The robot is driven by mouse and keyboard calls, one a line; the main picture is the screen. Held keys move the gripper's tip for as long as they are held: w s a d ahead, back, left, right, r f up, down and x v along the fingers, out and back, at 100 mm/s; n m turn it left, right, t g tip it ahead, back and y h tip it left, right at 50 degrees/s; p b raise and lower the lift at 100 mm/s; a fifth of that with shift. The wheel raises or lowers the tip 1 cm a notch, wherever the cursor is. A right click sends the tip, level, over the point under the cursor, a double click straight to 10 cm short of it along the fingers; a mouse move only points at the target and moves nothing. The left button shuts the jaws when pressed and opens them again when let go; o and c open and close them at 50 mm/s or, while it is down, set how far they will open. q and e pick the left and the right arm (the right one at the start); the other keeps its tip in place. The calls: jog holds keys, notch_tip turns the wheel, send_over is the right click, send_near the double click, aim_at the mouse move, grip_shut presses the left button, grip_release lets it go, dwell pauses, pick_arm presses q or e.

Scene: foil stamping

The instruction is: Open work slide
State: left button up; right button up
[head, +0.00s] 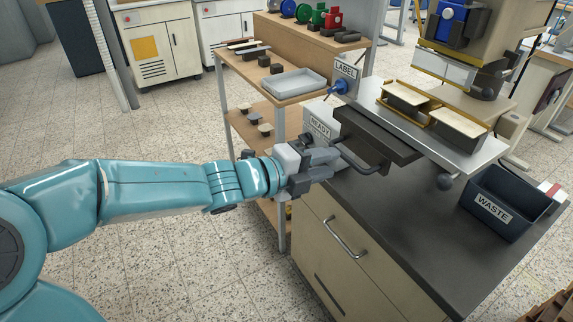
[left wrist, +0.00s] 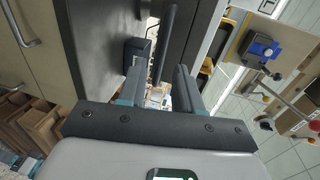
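The work slide (head: 378,136) is a dark block under a silver plate on the bench, with a curved dark bar handle (head: 358,166) at its front left. My left gripper (head: 330,161) is at the left end of this handle in the head view. In the left wrist view its two fingers (left wrist: 160,86) are apart, and the dark handle bar (left wrist: 168,42) runs in the gap ahead of and between them. I cannot tell whether a finger touches the bar. My right gripper is not in view.
The silver plate (head: 440,131) carries two cream-topped pieces in gold frames. A dark WASTE bin (head: 492,208) stands on the bench top at right. A wooden shelf with a grey tray (head: 295,83) stands behind the gripper. A drawer handle (head: 345,238) juts out below.

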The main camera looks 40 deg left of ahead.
pick_arm(q)
jog(key=p+v, duration=0.2)
jog(key=v, duration=0.8)
jog(key=shift+s, duration=0.25)
jog(key=shift+r, duration=0.1)
